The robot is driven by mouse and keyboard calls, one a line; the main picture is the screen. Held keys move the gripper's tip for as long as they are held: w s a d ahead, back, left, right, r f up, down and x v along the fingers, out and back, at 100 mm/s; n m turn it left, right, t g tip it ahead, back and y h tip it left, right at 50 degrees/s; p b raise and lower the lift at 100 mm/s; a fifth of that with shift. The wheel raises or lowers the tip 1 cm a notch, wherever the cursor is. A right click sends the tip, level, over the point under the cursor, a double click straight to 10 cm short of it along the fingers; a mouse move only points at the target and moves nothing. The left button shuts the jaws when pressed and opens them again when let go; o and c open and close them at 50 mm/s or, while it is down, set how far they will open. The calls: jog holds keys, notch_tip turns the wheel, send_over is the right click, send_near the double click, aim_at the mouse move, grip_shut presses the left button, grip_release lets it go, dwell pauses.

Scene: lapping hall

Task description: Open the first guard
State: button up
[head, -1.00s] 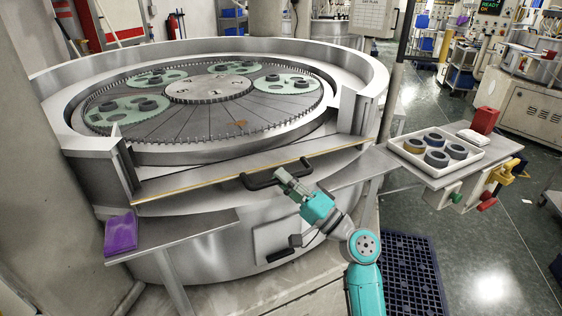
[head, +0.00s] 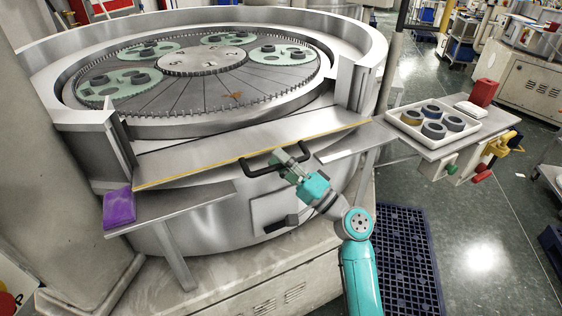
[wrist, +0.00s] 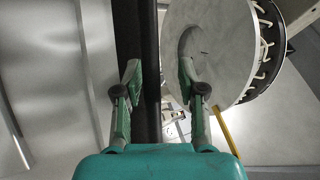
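The first guard (head: 215,150) is a long metal panel with a yellow edge across the front of the round lapping machine. It leans outward, with its inner face showing. Its black handle (head: 248,169) is on the front near the middle. My gripper (head: 287,156) is at the right part of the handle. In the wrist view, a black bar (wrist: 151,60), seemingly the handle, runs between the two fingers of my gripper (wrist: 157,75). The fingers are apart, with a visible gap beside the bar. I cannot tell whether either finger touches it.
The machine's toothed plate (head: 205,95) carries green discs with dark rings. A purple cloth (head: 118,208) lies on the left shelf. A white tray (head: 402,127) of rings and a red box (head: 484,92) stand on the right table. A blue pallet (head: 405,250) lies on the floor.

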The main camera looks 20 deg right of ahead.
dwell(0.4)
jog(key=v, duration=1.2)
